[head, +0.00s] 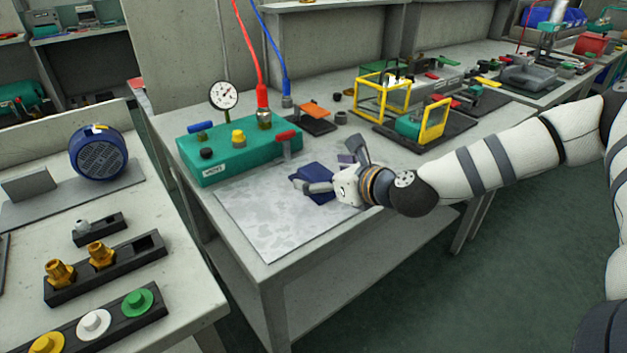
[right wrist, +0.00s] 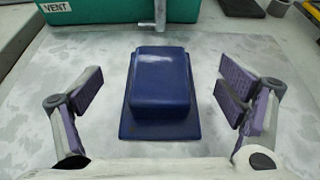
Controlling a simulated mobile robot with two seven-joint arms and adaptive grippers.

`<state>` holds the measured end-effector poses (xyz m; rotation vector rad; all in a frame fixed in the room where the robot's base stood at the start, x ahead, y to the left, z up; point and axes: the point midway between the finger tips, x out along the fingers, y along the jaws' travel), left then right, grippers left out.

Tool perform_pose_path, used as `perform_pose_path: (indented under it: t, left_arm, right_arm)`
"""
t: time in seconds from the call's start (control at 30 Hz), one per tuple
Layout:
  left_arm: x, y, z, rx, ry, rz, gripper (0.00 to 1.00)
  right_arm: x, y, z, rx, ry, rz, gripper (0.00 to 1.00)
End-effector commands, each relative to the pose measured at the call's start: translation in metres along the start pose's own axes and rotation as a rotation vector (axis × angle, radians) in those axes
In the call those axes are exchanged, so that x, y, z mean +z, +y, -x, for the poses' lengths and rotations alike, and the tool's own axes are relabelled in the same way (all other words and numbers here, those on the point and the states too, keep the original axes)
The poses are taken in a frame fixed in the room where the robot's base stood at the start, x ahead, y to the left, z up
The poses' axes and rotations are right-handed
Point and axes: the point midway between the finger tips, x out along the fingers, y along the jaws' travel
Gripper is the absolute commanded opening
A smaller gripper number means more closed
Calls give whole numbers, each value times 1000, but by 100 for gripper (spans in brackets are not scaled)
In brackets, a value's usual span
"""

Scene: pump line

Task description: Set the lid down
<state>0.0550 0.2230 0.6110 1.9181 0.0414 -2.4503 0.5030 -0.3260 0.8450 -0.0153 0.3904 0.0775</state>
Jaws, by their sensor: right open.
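The lid is a dark blue, raised box-shaped piece with a flat flange. It rests on the grey mottled mat (head: 265,222) on the bench, and in the right wrist view the lid (right wrist: 160,92) lies in the middle between the fingers. In the head view the lid (head: 316,182) is partly hidden by my right gripper (head: 325,170). My right gripper (right wrist: 158,98) is open, with a purple-padded finger on each side of the lid and a clear gap to both. My left gripper is not in view.
A green block marked VENT (head: 240,152) with a gauge (head: 223,95), knobs and a red lever stands just behind the mat. A yellow-framed fixture (head: 383,98) is further right. The mat's front part is clear. A side bench at left holds a blue motor (head: 97,153) and brass fittings.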

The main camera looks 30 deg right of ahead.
Motion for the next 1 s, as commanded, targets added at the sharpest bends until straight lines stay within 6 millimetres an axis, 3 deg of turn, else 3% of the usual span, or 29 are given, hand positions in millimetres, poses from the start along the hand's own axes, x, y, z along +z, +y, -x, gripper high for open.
perform_pose_path:
  t: [0.03,0.1,0.37,0.63,1.0]
  left_arm:
    - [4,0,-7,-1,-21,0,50]
    - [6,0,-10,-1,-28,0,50]
    - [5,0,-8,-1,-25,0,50]
    - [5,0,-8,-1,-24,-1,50]
    - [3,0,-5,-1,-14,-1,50]
  right_arm:
    - [-8,0,-12,0,12,3,88]
    - [-6,0,-20,0,9,2,88]
    - [0,0,-23,0,1,-1,88]
    - [0,0,-22,-1,1,-1,27]
    - [4,0,-20,-1,-1,0,22]
